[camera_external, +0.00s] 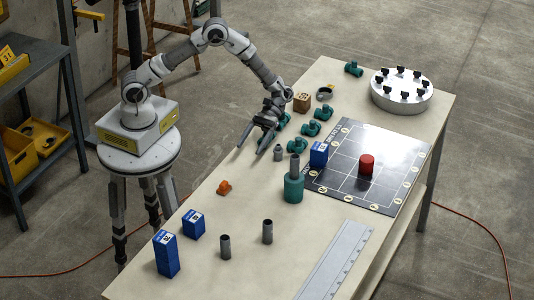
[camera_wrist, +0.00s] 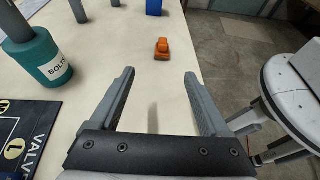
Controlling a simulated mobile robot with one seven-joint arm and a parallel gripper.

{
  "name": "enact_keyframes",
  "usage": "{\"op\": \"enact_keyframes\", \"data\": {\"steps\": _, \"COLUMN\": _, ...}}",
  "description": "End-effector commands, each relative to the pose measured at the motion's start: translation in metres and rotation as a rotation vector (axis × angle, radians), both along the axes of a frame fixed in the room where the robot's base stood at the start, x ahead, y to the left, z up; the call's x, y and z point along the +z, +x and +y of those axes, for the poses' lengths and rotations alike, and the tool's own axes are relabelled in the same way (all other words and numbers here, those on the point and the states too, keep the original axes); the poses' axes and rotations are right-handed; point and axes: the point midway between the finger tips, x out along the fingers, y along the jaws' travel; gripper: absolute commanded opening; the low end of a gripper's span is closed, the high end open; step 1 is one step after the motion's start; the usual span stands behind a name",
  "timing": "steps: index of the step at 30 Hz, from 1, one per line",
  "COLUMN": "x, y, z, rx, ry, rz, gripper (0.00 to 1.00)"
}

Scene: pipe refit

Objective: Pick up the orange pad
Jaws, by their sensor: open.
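The orange pad (camera_external: 224,187) is a small stepped orange block lying on the cream table, left of the table's middle in the external view. In the wrist view the orange pad (camera_wrist: 162,48) lies beyond the fingertips, roughly centred between them. My gripper (camera_external: 257,138) is open and empty above the table, up and to the right of the pad in the external view. Its two grey fingers (camera_wrist: 160,75) are spread wide in the wrist view. The pad is apart from the fingers and nothing covers it.
A teal "BOLTS" container (camera_external: 293,189) stands near the black valve mat (camera_external: 390,150). Blue boxes (camera_external: 167,254) and grey pipe pieces (camera_external: 225,247) stand toward the front. Teal valves (camera_external: 310,128) lie at the back. The table around the pad is clear.

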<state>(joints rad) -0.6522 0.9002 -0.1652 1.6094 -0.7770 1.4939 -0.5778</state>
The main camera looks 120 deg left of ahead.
Motion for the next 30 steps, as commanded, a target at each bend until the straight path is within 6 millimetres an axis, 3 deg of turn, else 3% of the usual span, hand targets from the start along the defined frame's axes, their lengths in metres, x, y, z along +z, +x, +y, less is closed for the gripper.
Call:
{"op": "enact_keyframes", "data": {"steps": 5, "x": -0.010, "y": 0.000, "z": -0.016, "rx": 0.006, "ry": -0.014, "rz": 0.008, "gripper": 0.80}}
{"op": "enact_keyframes", "data": {"steps": 18, "x": -0.045, "y": -0.006, "z": -0.099, "rx": 0.005, "ry": -0.011, "rz": 0.006, "gripper": 0.80}}
{"op": "enact_keyframes", "data": {"steps": 26, "x": -0.052, "y": -0.008, "z": -0.116, "rx": 0.006, "ry": -0.011, "rz": 0.007, "gripper": 0.80}}
{"op": "enact_keyframes", "data": {"steps": 30, "x": -0.061, "y": -0.013, "z": -0.134, "rx": 0.003, "ry": -0.012, "rz": 0.007, "gripper": 0.80}}
